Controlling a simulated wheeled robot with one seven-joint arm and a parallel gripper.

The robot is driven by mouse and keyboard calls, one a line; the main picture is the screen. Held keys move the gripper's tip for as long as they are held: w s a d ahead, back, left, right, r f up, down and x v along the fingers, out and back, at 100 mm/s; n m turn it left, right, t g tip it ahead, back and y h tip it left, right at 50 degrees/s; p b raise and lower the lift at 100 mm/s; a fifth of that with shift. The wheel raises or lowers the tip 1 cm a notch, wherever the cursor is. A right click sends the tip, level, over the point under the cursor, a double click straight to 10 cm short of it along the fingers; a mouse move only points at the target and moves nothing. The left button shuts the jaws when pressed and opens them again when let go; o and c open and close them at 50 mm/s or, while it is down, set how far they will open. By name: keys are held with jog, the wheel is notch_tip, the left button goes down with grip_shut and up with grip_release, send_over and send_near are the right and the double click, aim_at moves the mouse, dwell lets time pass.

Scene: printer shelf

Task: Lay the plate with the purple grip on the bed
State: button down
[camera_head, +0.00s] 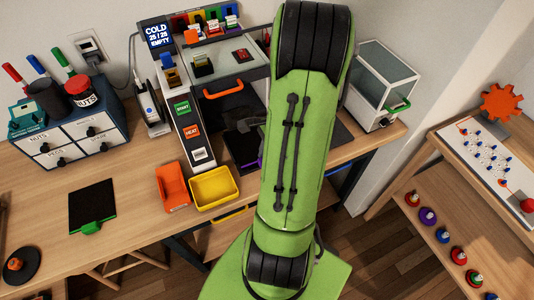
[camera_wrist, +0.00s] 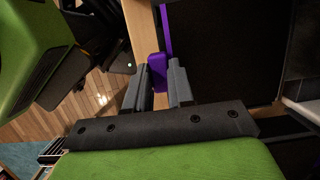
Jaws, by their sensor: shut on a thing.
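In the wrist view the purple grip (camera_wrist: 157,66) sits between the two grey fingers of my gripper (camera_wrist: 160,85), which is shut on it. The dark plate (camera_wrist: 222,48) stretches away to the right of the grip, with a thin purple line along its near edge. In the head view my green arm hides the gripper and most of this area. A dark flat surface (camera_head: 242,147) with a bit of purple at its edge shows left of the arm, inside the printer's open front. I cannot tell whether the plate touches the bed.
The printer's front panel (camera_head: 192,130) has START and HEAT buttons, and its display (camera_head: 157,34) reads COLD, EMPTY. Orange (camera_head: 173,187) and yellow (camera_head: 214,187) bins stand before it. A black plate with a green grip (camera_head: 93,205) lies left. A glass-sided box (camera_head: 382,85) stands right.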

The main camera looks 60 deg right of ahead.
jog(key=shift+f, duration=0.45)
dwell(0.5)
jog(key=c, duration=0.9)
grip_release()
jog(key=p+v, duration=0.4)
jog(key=v, duration=1.1)
jog(key=shift+r, duration=0.4)
